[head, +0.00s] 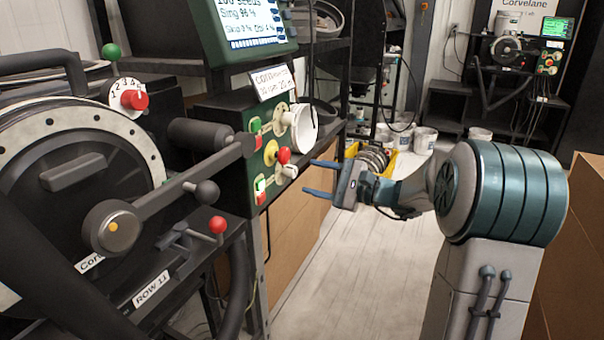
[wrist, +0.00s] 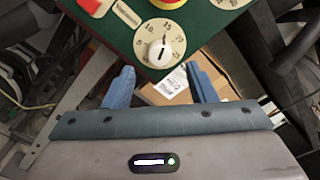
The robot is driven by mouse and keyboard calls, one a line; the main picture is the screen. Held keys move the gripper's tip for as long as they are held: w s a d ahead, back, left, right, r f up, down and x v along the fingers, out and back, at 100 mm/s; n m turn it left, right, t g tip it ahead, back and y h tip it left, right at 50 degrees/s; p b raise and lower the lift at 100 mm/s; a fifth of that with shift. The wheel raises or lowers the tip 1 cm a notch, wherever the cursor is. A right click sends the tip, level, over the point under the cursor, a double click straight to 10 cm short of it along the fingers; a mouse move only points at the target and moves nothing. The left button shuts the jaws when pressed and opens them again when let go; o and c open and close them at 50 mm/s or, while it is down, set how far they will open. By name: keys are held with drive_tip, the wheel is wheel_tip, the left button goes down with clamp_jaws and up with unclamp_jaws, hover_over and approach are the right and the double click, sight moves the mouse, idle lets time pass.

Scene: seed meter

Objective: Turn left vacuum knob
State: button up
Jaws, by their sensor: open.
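A white knob (wrist: 160,54) with a dark pointer line sits on a cream numbered dial on a green panel in the wrist view. In the head view it appears to be the lower white knob (head: 290,171) on the green control box (head: 238,112). A larger white knob (head: 304,125) sits above it. My gripper (head: 309,176) is open and empty, just right of the lower knob. In the wrist view its blue fingertips (wrist: 159,70) lie either side of and slightly below the knob, apart from it.
A red button (head: 284,155) on yellow is just above the lower knob. A red and green switch (head: 260,190) is to its left. A black crank arm (head: 180,190) spans the drum at left.

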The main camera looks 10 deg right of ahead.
drive_tip(key=v, duration=0.8)
drive_tip(key=shift+s+d+p, duration=0.25)
drive_tip(key=shift+d+p, duration=0.05)
drive_tip(key=shift+p, duration=0.05)
drive_tip(key=s+a+r+n+g+h+p, duration=0.2)
drive_tip(key=s+a+n+g+h+p, duration=0.1)
drive_tip(key=s+a+g+p, duration=0.25)
drive_tip(key=s+a+r+n+g+h+p, duration=0.25)
drive_tip(key=s+a+n+p, duration=0.2)
drive_tip(key=s+a, duration=0.3)
drive_tip(key=s+d+r+n+h+p, duration=0.2)
drive_tip(key=s+n+h+p, duration=0.1)
drive_tip(key=s+h+p, duration=0.1)
drive_tip(key=s+d+r+n+h+p, duration=0.2)
drive_tip(key=s+r+n+h+p, duration=0.1)
drive_tip(key=s, duration=0.5)
drive_tip(key=n+h+p, duration=0.1)
drive_tip(key=h+p, duration=0.1)
drive_tip(key=p, duration=0.1)
drive_tip(key=shift+s+d+r, duration=0.2)
drive_tip(key=shift+s+d, duration=0.05)
